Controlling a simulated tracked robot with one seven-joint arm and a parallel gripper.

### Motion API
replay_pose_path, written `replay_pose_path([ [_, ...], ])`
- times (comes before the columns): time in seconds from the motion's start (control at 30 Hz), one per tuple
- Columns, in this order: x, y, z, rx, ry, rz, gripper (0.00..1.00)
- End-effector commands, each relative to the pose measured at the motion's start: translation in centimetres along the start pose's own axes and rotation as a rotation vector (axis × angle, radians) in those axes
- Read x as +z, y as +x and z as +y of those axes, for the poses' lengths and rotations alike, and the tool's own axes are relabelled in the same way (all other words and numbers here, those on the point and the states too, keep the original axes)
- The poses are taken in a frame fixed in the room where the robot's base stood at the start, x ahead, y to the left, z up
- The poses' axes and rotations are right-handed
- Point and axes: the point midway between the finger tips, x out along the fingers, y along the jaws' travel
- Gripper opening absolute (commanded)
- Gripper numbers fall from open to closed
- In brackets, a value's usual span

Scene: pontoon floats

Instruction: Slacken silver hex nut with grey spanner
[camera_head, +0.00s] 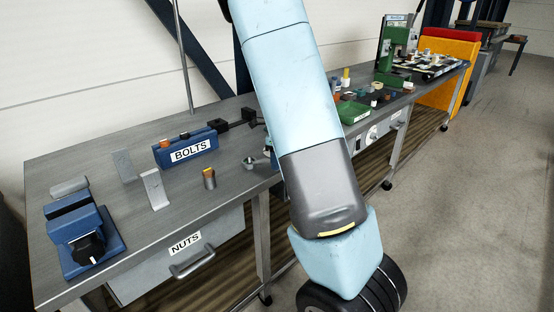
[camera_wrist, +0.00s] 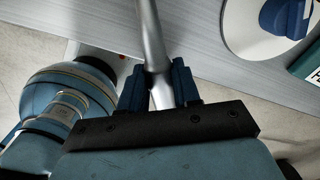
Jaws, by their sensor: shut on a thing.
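In the wrist view my gripper (camera_wrist: 157,80) has its two blue fingers closed on the grey spanner (camera_wrist: 152,42). The spanner's smooth shaft runs up between the fingers and out of the top of the picture, so its far end is out of view. The shaft is in front of the grey bench edge. No hex nut shows clearly in the wrist view.
The bench (camera_head: 100,165) carries a blue vise (camera_head: 88,240), a blue BOLTS box (camera_head: 186,148), an upright grey bracket (camera_head: 155,190), a green tray (camera_head: 353,112) and a green press (camera_head: 393,65). A white disc (camera_wrist: 240,30) lies upper right. Open floor is at right.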

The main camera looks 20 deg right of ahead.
Motion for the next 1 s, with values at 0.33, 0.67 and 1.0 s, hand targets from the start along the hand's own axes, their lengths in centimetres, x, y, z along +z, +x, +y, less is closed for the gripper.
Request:
replay_pose_path([
  [0.33, 0.0, 0.6, 0.0, 0.0, 0.0, 0.0, 0.0],
  [0.67, 0.0, 1.1, 0.0, -0.001, 0.0, -0.001, 0.0],
  [1.0, 0.0, 1.1, -0.3, -0.001, -0.024, -0.001, 0.0],
])
